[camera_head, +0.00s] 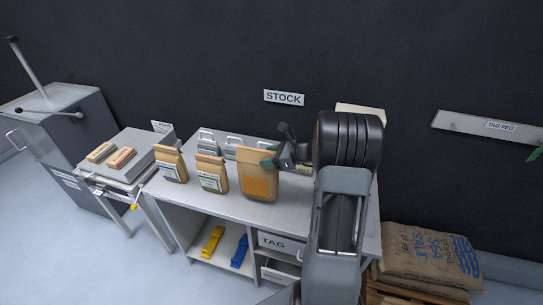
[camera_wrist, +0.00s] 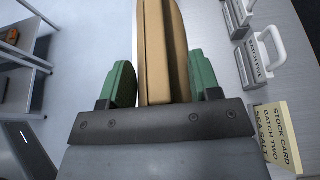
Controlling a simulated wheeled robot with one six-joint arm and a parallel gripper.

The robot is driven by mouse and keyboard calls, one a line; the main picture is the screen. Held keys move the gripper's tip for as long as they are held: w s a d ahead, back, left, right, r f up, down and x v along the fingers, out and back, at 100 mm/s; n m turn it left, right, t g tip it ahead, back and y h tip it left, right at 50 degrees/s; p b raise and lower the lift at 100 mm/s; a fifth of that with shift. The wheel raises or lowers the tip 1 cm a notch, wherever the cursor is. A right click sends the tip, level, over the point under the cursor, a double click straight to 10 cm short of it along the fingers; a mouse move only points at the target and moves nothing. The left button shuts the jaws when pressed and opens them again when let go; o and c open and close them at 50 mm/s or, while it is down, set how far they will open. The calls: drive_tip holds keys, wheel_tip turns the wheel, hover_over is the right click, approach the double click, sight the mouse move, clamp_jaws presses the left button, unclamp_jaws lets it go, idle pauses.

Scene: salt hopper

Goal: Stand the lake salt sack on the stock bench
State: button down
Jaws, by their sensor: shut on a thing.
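My gripper (camera_head: 274,156) is shut on a brown paper sack with an orange label (camera_head: 259,186), near its top right edge. The sack is upright, over the right-middle part of the stock bench (camera_head: 215,208). I cannot tell whether its base touches the bench top. In the wrist view the sack (camera_wrist: 163,50) stands between the green finger pads of my gripper (camera_wrist: 160,85).
Metal weights with handles (camera_wrist: 262,58) stand along the bench back, beside a stock card (camera_wrist: 276,136). A STOCK sign (camera_head: 284,97) hangs above. Yellow (camera_head: 213,241) and blue (camera_head: 240,251) items lie on the lower shelf. A side table (camera_head: 125,168) stands left; large salt bags (camera_head: 425,255) lie right.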

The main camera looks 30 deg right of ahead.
drive_tip(key=shift+f, duration=1.15)
drive_tip(key=shift+c, duration=1.6)
unclamp_jaws()
drive_tip(key=shift+s+f, duration=0.1)
drive_tip(key=shift+f, duration=0.1)
drive_tip(key=b+v, duration=0.2)
drive_tip(key=v, duration=0.9)
drive_tip(key=s+a+r+n+g+h, duration=0.2)
drive_tip(key=s+a+n+h, duration=0.2)
drive_tip(key=s+a+n, duration=0.3)
drive_tip(key=s+a+r+n+g+h, duration=0.2)
drive_tip(key=s+a+n+h, duration=0.3)
drive_tip(key=a+n, duration=0.9)
drive_tip(key=shift+s+r+n+g+h, duration=0.25)
drive_tip(key=shift+s+n+g, duration=0.75)
drive_tip(key=shift+n, duration=2.1)
